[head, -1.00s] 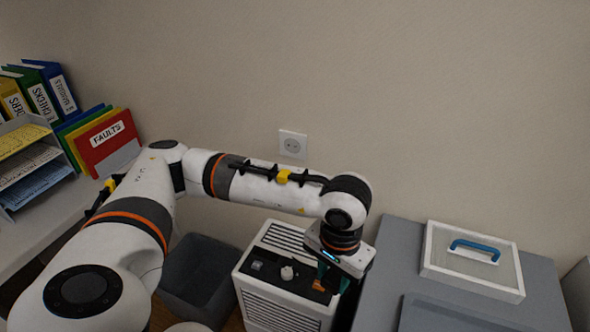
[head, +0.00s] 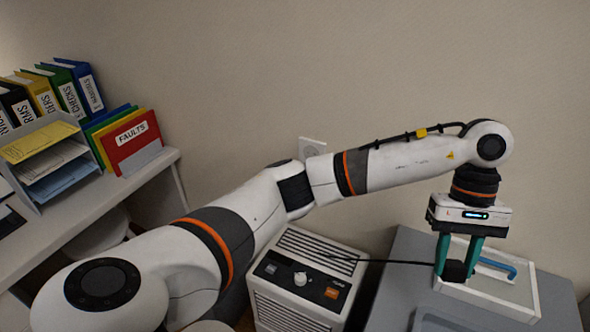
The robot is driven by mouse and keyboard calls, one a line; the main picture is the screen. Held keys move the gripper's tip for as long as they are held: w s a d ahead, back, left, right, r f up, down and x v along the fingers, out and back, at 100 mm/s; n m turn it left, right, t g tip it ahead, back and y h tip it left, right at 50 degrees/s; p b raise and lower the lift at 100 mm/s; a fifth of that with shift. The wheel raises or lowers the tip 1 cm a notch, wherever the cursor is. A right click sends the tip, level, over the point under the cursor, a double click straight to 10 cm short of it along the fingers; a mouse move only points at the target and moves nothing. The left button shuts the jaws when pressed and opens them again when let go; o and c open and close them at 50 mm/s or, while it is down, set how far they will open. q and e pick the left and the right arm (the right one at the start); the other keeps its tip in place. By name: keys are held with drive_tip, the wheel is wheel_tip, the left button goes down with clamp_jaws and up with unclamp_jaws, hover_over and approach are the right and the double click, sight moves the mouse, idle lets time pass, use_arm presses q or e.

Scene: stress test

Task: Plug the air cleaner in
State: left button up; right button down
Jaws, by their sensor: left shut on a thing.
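The air cleaner (head: 315,247) is a white box with a slatted top and front, a round knob and an orange switch, standing on the floor against the wall. My left gripper (head: 456,270) points down at the right, with its green fingers shut on a black plug (head: 455,271). A black cable (head: 392,262) runs from the plug leftward over the air cleaner's top. The plug is in front of the framed tray on the grey cabinet; I cannot tell its height above it. The white wall socket (head: 313,146) is above the air cleaner, its lower part hidden by my arm. My right gripper is out of view.
A desk (head: 75,228) with folders and a paper rack is at the left. The wall above the socket is clear.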

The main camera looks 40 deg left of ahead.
use_arm(q)
drive_tip(key=w+r+n+h, duration=0.3)
drive_tip(key=w+r+n, duration=0.1)
drive_tip(key=r+n, duration=0.1)
drive_tip(key=w+a+r+n+t+h+p, duration=0.1)
drive_tip(key=w+a+r+n+t+h, duration=0.1)
drive_tip(key=w+a+n+t, duration=0.45)
drive_tip(key=w+a+r+n+t+h+p, duration=0.1)
drive_tip(key=w+a+r+n+t, duration=0.15)
drive_tip(key=a+n+t, duration=0.55)
drive_tip(key=a+f+n+t+y+p, duration=0.1)
drive_tip(key=a+f+n+t+y, duration=0.6)
drive_tip(key=a, duration=0.7)
drive_tip(key=s+a+f+n+y, duration=0.6)
drive_tip(key=a+f, duration=0.5)
drive_tip(key=a, duration=0.2)
drive_tip(key=shift+s+a+f+y+p, duration=0.2)
drive_tip(key=shift+s+f+y+p, duration=0.15)
drive_tip(key=shift+s+y, duration=0.4)
drive_tip(key=shift+g, duration=0.25)
drive_tip(key=shift+b+x, duration=1)
drive_tip(key=shift+x, duration=1.8)
